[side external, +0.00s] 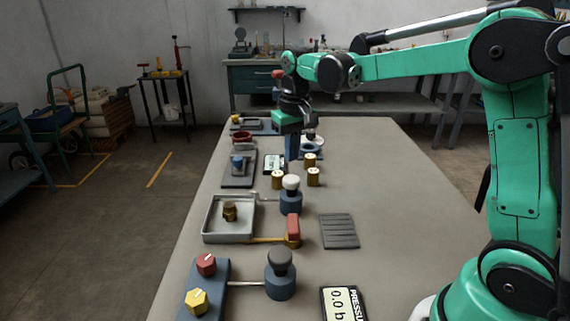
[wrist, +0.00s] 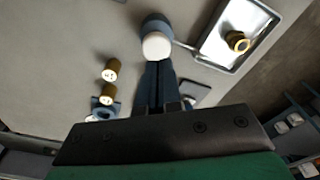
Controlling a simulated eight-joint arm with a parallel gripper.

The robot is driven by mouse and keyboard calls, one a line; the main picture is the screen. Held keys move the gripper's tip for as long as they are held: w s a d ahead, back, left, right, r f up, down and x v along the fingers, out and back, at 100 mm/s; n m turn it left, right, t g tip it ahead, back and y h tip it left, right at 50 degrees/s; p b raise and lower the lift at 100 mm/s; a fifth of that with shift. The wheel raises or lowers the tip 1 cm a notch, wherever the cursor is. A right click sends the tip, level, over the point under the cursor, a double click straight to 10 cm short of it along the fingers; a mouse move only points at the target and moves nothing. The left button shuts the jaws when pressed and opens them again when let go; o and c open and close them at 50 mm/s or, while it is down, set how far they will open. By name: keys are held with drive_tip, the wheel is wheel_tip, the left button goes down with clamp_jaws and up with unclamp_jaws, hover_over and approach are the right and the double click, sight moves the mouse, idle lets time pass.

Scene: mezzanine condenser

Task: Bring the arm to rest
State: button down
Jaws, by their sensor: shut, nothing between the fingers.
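My green arm reaches in from the right over the grey table (side external: 385,200). My gripper (side external: 291,158) hangs pointing down above the far half of the table in the side view. Its blue fingers are together with nothing between them. In the wrist view the closed fingers (wrist: 158,72) lie below a white-topped blue knob (wrist: 156,42) in the picture. That knob (side external: 291,183) stands nearer the side camera than my gripper. Several brass cylinders (side external: 313,177) stand close by. I cannot tell the exact height of the fingertips above the table.
A metal tray (side external: 208,228) holds a brass fitting (side external: 230,211). A red lever (side external: 293,230), a dark-topped knob (side external: 280,262), a plate with red and yellow knobs (side external: 220,272), a ribbed grey pad (side external: 353,244) and a pressure display (side external: 343,302) are nearer. The table's right side is mostly clear.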

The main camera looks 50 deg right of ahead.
drive_tip(key=s+a+n+t, duration=0.2)
drive_tip(key=s+a+t, duration=0.4)
drive_tip(key=s, duration=0.5)
drive_tip(key=shift+s+a+n+t, duration=0.3)
drive_tip(key=shift+a+n, duration=0.1)
drive_tip(key=shift+a, duration=0.1)
drive_tip(key=shift+r, duration=0.1)
wheel_tip(320, 180, up, 3)
drive_tip(key=m+g, duration=0.3)
drive_tip(key=g, duration=0.4)
hover_over(291, 178)
drive_tip(key=shift+f, duration=3.1)
drive_tip(key=shift+f, duration=0.4)
